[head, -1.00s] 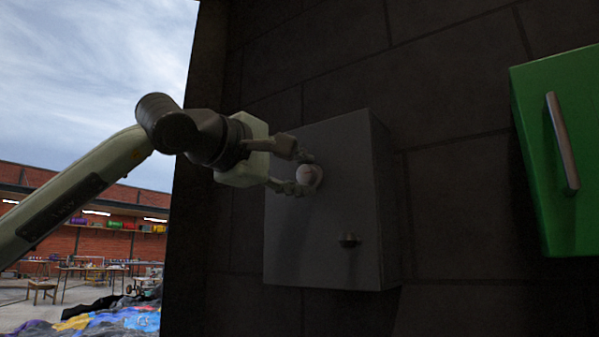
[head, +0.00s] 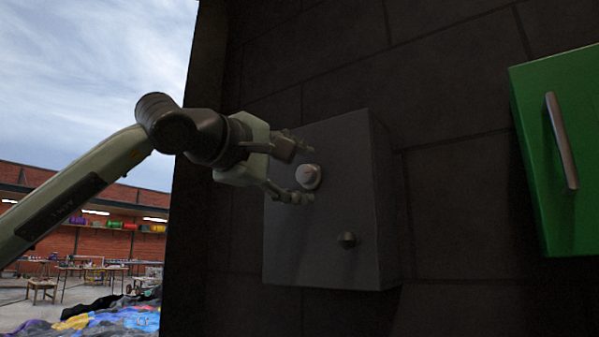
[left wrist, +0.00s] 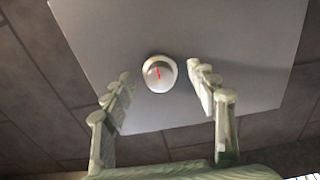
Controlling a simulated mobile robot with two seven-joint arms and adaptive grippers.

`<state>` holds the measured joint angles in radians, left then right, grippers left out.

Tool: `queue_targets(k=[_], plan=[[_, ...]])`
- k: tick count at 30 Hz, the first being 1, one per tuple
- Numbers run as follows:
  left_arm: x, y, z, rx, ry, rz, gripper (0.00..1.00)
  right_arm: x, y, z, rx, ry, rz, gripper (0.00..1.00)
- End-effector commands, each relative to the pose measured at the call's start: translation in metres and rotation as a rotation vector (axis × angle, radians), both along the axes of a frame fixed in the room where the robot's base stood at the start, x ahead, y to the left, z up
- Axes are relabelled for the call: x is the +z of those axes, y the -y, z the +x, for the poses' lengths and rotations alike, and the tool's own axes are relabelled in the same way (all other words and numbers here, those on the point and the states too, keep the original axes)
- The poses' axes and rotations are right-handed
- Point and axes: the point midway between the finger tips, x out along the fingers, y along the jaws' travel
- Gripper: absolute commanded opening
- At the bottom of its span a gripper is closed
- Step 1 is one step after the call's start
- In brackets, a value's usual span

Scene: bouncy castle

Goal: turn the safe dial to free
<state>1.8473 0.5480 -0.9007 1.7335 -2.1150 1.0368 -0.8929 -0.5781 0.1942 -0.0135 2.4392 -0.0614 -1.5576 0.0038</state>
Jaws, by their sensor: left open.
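The grey safe (head: 340,215) hangs on the dark wall in the head view. Its round whitish dial (head: 308,176) is on the upper left of the door, and a small dark knob (head: 348,240) sits lower right. My left gripper (head: 302,170) is open in front of the dial, its fingers spread above and below it and apart from it. In the left wrist view the dial (left wrist: 160,74), with a red mark on its face, lies just beyond and between the open fingertips (left wrist: 160,78). The safe's door (left wrist: 215,35) fills the area behind it. My right gripper is not in view.
A green cabinet (head: 555,190) with a long metal handle (head: 561,140) is on the wall at the right. The dark block wall (head: 450,100) surrounds the safe. A brick building with tables is far off at the left.

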Motion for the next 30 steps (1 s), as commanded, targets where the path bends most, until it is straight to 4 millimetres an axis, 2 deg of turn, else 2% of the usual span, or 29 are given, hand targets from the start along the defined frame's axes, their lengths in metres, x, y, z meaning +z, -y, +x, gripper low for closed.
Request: queue_targets(k=[8,21,25,30], plan=[[0.001,-0.007,-0.008,0.002,0.001,-0.001,0.58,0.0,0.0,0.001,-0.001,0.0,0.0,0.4],[0.0,-0.058,-0.078,0.002,0.001,0.0,0.58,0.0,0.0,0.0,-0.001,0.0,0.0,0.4],[0.0,-0.067,-0.091,0.001,0.0,-0.001,0.58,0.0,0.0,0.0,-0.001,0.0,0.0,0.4],[0.0,-0.071,-0.097,0.001,0.0,0.0,0.58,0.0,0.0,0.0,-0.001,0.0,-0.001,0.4]])
